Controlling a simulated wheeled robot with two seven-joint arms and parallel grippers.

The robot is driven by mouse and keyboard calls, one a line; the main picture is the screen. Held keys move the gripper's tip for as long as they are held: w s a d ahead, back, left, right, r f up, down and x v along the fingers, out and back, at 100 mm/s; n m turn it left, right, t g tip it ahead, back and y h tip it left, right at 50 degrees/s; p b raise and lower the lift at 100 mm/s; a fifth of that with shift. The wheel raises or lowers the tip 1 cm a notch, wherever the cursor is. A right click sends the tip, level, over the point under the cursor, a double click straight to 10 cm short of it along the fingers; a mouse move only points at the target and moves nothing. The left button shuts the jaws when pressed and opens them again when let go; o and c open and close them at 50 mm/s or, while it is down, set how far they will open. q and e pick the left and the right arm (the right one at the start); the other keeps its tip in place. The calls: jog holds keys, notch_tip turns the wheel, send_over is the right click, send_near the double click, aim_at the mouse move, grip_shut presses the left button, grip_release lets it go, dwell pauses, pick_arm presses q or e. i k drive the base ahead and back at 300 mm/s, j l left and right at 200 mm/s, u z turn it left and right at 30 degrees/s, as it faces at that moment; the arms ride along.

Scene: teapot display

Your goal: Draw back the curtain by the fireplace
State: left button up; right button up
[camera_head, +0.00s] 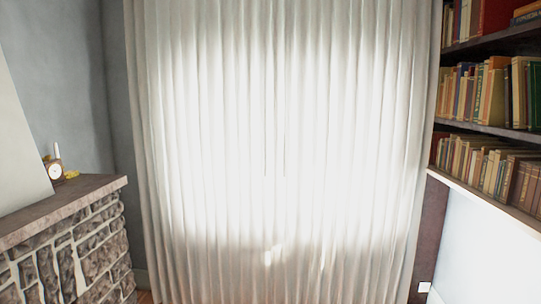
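A pale, pleated curtain (200,200) hangs across the middle of the view and is closed. Bright light shines through its centre, and its top and bottom edges lie outside the frame. A thin vertical line near the middle may be where two panels meet, but I cannot tell. The stone fireplace (75,255) with its dark mantel (70,200) stands to the left of the curtain. Neither of my grippers is in view.
A small clock (55,168) stands on the mantel beside a small yellow object (71,174). Dark bookshelves (490,130) full of books are on the right wall. A little brown floor (145,297) shows between fireplace and curtain.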

aim_at(269, 144)
jog(key=i+l, duration=0.3)
jog(key=i, duration=0.15)
jog(key=i+l, duration=0.3)
jog(key=i, duration=0.15)
